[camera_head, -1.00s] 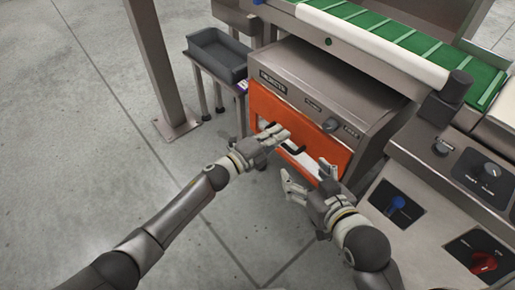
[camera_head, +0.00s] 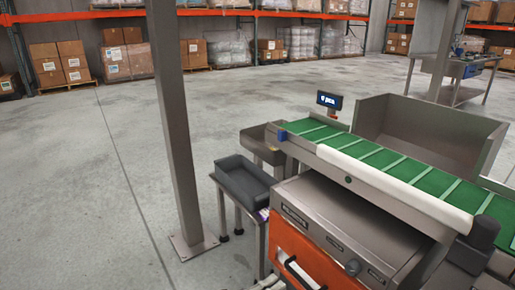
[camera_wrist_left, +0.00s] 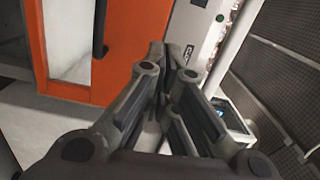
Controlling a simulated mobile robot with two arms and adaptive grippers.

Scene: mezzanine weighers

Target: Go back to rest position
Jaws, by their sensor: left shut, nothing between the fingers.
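My left gripper (camera_wrist_left: 168,62) fills the middle of the left wrist view, its fingers drawn together with nothing between them. In the head view only a small pale part of it (camera_head: 268,284) shows at the bottom edge, by the orange front panel (camera_head: 298,262) of the machine. The panel and its dark handle (camera_wrist_left: 100,28) also show at the upper left in the left wrist view, apart from the fingers. My right gripper is out of both views.
A green conveyor (camera_head: 375,158) runs above the machine's steel housing (camera_head: 345,215). A grey tray (camera_head: 243,182) sits on a small stand left of it. A steel post (camera_head: 178,130) stands farther left. Open concrete floor (camera_head: 90,190) lies left; loaded racks stand at the back.

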